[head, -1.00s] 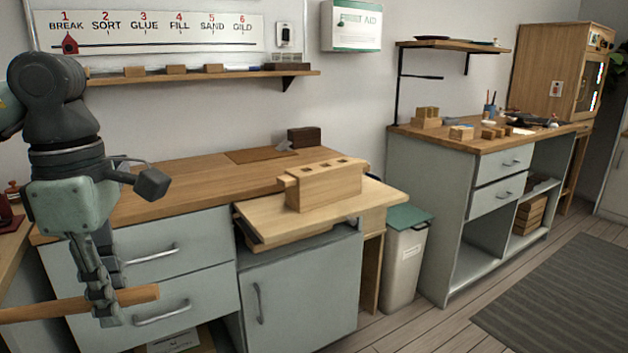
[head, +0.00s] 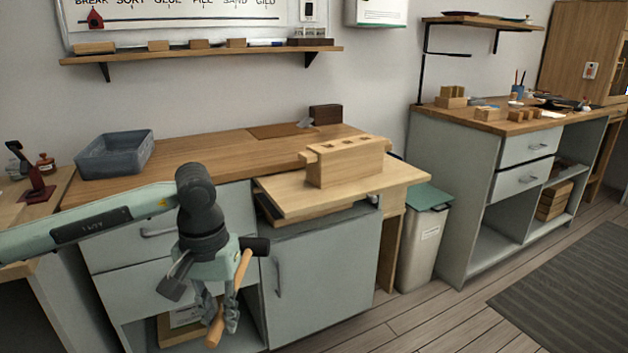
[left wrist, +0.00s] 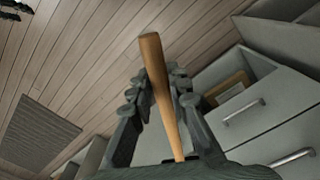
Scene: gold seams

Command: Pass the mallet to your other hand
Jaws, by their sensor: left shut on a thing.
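The mallet has a pale wooden handle (head: 228,300) and a dark end piece (head: 256,246) that looks like its head. It is held steeply tilted in front of the left bench, with the handle's free end low. My left gripper (head: 220,308) is shut around the handle. In the left wrist view the handle (left wrist: 163,90) runs between the fingers (left wrist: 160,90), free end away from the camera; the head is not visible there. My right gripper is not in the head view. Dark shapes at the top left corner of the left wrist view may be part of it.
The left bench (head: 210,157) has a pull-out board (head: 280,195) bearing a wooden block with holes (head: 345,163). A grey bin (head: 112,155) stands on the bench. A waste bin (head: 422,245) stands right of it. Floor (head: 440,320) at the lower right is clear.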

